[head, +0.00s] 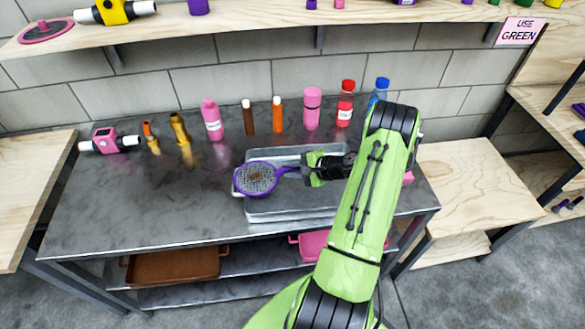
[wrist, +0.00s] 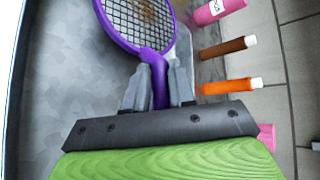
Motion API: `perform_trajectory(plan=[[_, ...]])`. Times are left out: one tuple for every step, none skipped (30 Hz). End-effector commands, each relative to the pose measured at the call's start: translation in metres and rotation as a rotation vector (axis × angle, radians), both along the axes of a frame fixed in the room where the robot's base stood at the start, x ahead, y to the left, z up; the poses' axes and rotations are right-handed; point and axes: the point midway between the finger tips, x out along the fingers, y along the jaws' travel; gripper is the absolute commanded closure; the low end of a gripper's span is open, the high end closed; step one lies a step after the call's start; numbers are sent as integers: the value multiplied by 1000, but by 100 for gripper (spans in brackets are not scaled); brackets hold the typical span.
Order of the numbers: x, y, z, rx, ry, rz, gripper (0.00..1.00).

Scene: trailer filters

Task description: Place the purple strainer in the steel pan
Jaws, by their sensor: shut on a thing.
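The purple strainer (head: 256,178) has a round mesh with a brownish patch and a purple rim and handle. It also shows in the wrist view (wrist: 139,22). My gripper (head: 300,171) is shut on its handle, and the jaws also show in the wrist view (wrist: 160,88). The steel pan (head: 290,216) is a shallow grey tray on the metal table. In the head view the strainer appears over the pan's left part, its mesh overlapping the left rim. I cannot tell whether it touches the pan. My arm hides the pan's right part.
Bottles stand along the table's back: a pink one (head: 211,119), a brown one (head: 248,117), an orange one (head: 278,114) and a red one (head: 345,103). A pink device (head: 108,141) lies at the left. A brown tray (head: 175,265) is on the lower shelf. The table's left front is clear.

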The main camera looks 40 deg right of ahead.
Motion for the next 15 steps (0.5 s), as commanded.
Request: perform_trajectory(plan=[[0,0,-3,1,0,1,100],[0,0,-4,1,0,1,100],[0,0,-5,0,0,0,74],[0,0,-4,0,0,0,70],[0,0,-4,0,0,0,65],[0,0,-3,0,0,0,59],[0,0,-3,0,0,0,54],[0,0,-3,0,0,0,50],[0,0,-3,0,0,0,50],[0,0,-3,0,0,0,50],[0,0,-3,0,0,0,50],[0,0,-3,0,0,0,50],[0,0,-3,0,0,0,50],[0,0,-3,0,0,0,50],[0,0,-3,0,0,0,50]])
